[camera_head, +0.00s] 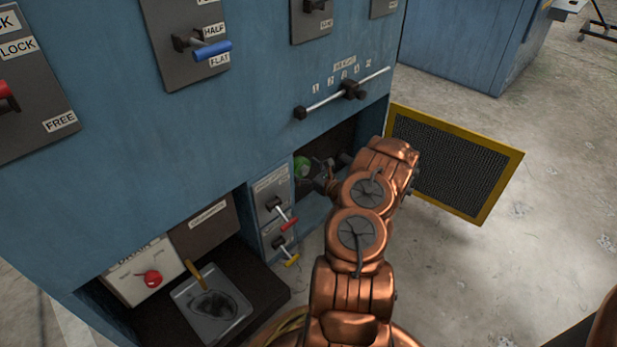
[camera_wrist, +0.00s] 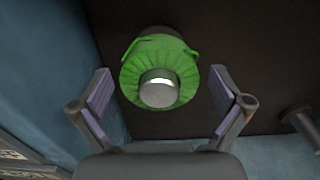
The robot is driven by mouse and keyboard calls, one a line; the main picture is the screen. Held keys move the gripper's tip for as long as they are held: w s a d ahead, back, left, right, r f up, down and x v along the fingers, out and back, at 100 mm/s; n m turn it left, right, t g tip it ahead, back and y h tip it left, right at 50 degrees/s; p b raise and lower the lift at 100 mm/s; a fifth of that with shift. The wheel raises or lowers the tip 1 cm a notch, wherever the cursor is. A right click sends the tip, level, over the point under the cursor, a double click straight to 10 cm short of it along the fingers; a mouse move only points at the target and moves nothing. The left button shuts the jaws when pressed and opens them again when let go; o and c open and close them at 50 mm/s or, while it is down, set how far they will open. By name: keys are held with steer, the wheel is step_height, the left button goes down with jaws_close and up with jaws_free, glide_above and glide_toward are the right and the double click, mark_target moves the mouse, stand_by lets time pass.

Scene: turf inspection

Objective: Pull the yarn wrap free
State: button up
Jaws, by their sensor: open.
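The green yarn wrap (camera_wrist: 160,62) sits as a gathered ring around a metal rod end (camera_wrist: 159,88) inside a dark recess. In the head view the green wrap (camera_head: 302,168) shows small at the recess's left side, partly hidden behind the cabinet edge. My gripper (camera_wrist: 163,92) is open, with one finger pad on each side of the wrap. Gaps show between both pads and the wrap, and nothing is held. In the head view my gripper (camera_head: 328,180) reaches into the recess and is partly hidden by my arm.
A yellow-framed mesh door (camera_head: 462,208) stands open right of the recess. Red (camera_head: 289,222) and yellow (camera_head: 290,260) levers sit on a panel to its left. A slider bar (camera_head: 330,98) runs above. A grey tray (camera_head: 181,300) lies lower left. Floor at right is clear.

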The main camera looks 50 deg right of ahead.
steer(key=shift+w, duration=0.9)
steer(key=c, duration=1.1)
steer(key=shift+s, duration=0.1)
steer(key=shift+s+a+p, duration=0.1)
steer(key=shift+s+p, duration=1.4)
steer(key=shift+s, duration=1.65)
steer(key=shift+s+a+p, duration=0.1)
steer(key=shift+s+p, duration=1.25)
steer(key=shift+s, duration=1.15)
